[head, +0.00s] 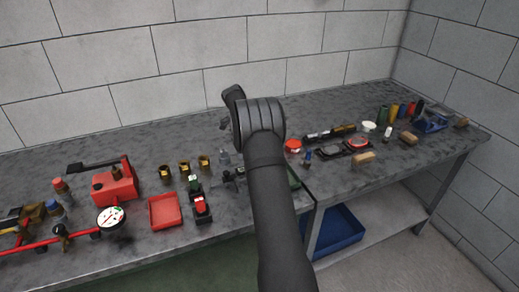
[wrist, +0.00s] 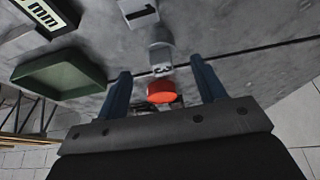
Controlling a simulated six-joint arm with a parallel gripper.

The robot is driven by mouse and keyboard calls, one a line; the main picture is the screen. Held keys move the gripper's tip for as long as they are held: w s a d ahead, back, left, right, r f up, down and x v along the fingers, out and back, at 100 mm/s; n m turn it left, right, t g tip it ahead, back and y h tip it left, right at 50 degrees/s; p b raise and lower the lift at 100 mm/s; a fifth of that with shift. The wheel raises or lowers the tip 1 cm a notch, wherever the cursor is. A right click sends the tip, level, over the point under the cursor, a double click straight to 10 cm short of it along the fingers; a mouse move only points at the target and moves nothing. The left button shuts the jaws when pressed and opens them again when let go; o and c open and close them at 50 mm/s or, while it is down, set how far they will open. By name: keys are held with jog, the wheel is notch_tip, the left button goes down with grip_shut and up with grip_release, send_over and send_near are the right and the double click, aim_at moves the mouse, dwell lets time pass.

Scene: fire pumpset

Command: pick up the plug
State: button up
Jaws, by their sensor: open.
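My gripper (wrist: 160,68) is open in the wrist view, with two blue-grey fingers apart and nothing held. A small grey fitting (wrist: 161,54) with marks on its near face shows between and beyond the fingertips. A red round piece (wrist: 161,92) shows lower in the gap between the fingers. I cannot tell for sure which of these is the plug, nor whether they touch. In the head view a grey upright piece (head: 223,157) stands left of my arm, and a red round piece (head: 293,146) lies right of it. My arm hides the jaws there.
A green tray (wrist: 62,75) lies left of the fingers, beside a dark-framed "mm" piece (wrist: 45,14). A red tray (head: 165,211), brass cups (head: 184,168) and a red pump (head: 115,183) stand on the left bench. The right bench (head: 390,165) holds several small parts. Block walls stand behind.

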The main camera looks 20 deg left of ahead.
jog(key=x, duration=0.4)
jog(key=shift+w+f, duration=0.15)
jog(key=shift+f, duration=0.15)
jog(key=c, duration=1.3)
jog(key=shift+r, duration=0.1)
